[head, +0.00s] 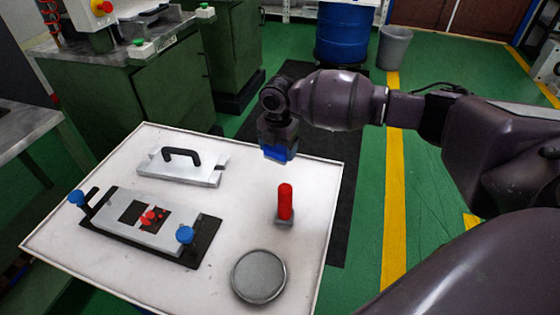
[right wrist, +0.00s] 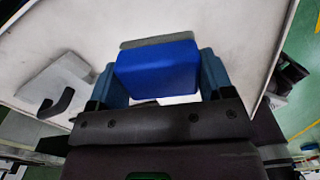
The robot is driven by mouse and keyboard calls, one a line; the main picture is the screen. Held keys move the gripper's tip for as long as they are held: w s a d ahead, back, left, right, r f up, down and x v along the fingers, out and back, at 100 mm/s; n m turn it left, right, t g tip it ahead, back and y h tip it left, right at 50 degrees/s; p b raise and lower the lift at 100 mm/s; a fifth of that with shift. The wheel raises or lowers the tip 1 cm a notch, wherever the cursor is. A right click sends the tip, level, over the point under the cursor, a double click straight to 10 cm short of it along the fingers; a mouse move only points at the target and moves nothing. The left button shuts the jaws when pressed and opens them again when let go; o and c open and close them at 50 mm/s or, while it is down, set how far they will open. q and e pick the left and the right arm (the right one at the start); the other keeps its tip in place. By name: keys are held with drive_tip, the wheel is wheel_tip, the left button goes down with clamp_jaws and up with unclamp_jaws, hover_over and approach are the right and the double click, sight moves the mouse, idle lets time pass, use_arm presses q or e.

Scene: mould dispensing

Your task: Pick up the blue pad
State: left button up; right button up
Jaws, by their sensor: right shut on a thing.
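The blue pad (right wrist: 158,68) is a blue block with a grey strip along one side. It sits between the two fingers of my right gripper (right wrist: 160,80) in the right wrist view. In the head view, my right gripper (head: 279,150) points down near the table's back right edge, with a blue patch between its fingers. The gripper is shut on the pad, which looks held above the white table (head: 240,215). Much of the pad is hidden by the gripper in the head view. My left gripper is not in view.
A red upright handle (head: 285,200) on a grey base and a round grey dish (head: 258,276) stand at the right. A mould plate (head: 150,228) with blue knobs and red spots lies at the left. A grey lid (head: 183,170) with a black handle lies behind it.

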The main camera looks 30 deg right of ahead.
sight(278, 146)
wheel_tip(278, 146, up, 12)
drive_tip(key=p, duration=0.1)
drive_tip(key=shift+r+p, duration=0.2)
drive_tip(key=shift+p, duration=0.2)
